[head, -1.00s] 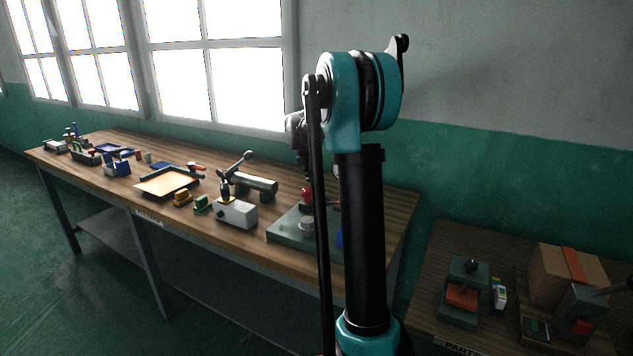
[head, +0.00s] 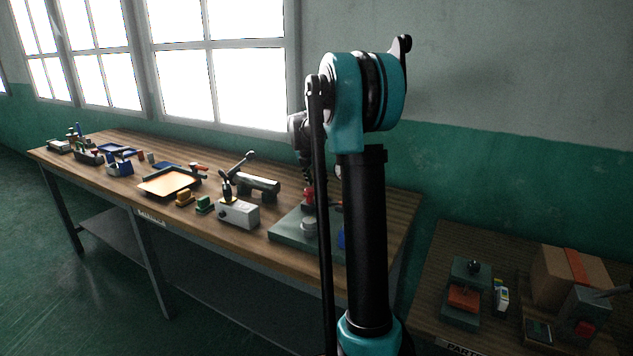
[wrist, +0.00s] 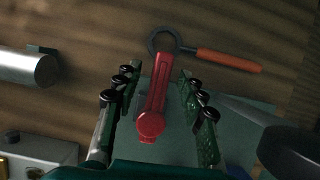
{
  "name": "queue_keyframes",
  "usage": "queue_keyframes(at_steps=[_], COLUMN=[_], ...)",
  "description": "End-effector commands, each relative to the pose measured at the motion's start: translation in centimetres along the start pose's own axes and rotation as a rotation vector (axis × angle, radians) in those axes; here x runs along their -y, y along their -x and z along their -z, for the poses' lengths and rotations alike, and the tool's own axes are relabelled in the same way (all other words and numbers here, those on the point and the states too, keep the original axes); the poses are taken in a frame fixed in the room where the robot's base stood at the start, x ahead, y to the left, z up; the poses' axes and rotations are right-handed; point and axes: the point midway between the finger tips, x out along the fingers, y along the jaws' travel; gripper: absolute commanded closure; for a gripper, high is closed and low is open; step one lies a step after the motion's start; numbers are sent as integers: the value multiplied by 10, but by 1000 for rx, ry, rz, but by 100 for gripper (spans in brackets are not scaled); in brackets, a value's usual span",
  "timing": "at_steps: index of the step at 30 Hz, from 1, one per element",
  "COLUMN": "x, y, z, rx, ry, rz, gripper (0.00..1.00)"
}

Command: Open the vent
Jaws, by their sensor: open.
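In the wrist view a red lever-like part (wrist: 152,104) with a round end stands over a grey-green plate (wrist: 180,148). I cannot tell for sure that it is the vent's handle. My gripper (wrist: 156,88) is open, with one finger on each side of the red part and a gap to both. In the head view the red part (head: 308,196) shows as a small red spot above the green plate (head: 290,238), partly hidden behind my arm.
A ring tool with an orange handle (wrist: 228,60) lies just beyond the red part. A metal cylinder (wrist: 28,68) and a grey box (wrist: 40,155) are at left. In the head view a workbench (head: 105,205) holds an orange tray (head: 168,184) and several small items.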

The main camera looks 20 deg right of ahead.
Motion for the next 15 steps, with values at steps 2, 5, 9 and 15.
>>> queue_keyframes(at_steps=[2, 5, 9, 15], x=[0, 0, 0, 0], y=[2, 10, 34, 75], z=[0, 0, 1, 0], rx=[0, 0, 0, 0], ry=[0, 0, 1, 1], rz=[0, 0, 0, 0], gripper=[60, 60, 60, 60])
